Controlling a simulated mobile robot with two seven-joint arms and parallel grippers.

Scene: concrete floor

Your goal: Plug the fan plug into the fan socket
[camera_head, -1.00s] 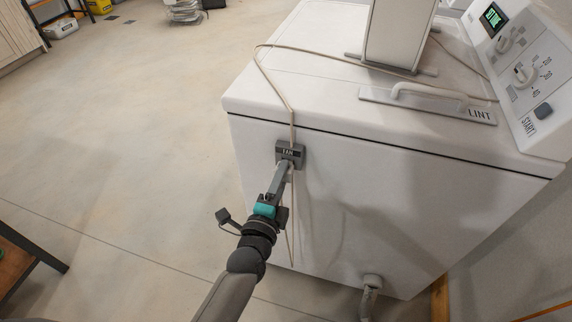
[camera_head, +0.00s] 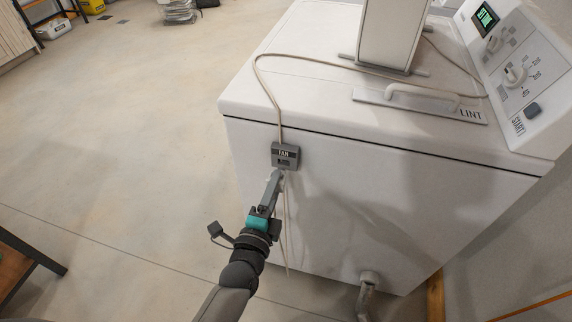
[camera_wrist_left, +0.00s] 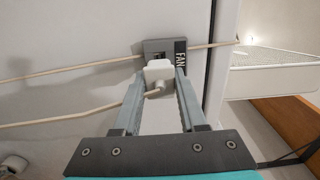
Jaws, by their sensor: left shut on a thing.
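The grey fan socket (camera_head: 291,150), labelled FAN, is mounted on the white machine's front face near its top edge; its dark slots show. In the left wrist view the socket (camera_wrist_left: 152,45) lies just beyond the fingertips. My left gripper (camera_head: 276,174) is just below and in front of the socket. In the wrist view my left gripper (camera_wrist_left: 158,80) is shut on the white fan plug (camera_wrist_left: 158,71). The plug overlaps the socket there; a gap is hard to judge. Its beige cord (camera_wrist_left: 62,121) trails left. My right gripper is out of view.
The white machine (camera_head: 400,180) has a lint handle (camera_head: 420,96), a control panel (camera_head: 515,70) and a white upright box (camera_head: 390,35) on top. A beige cord (camera_head: 262,85) runs over its top edge. A pipe (camera_head: 368,285) juts out low. Open floor (camera_head: 120,150) lies left.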

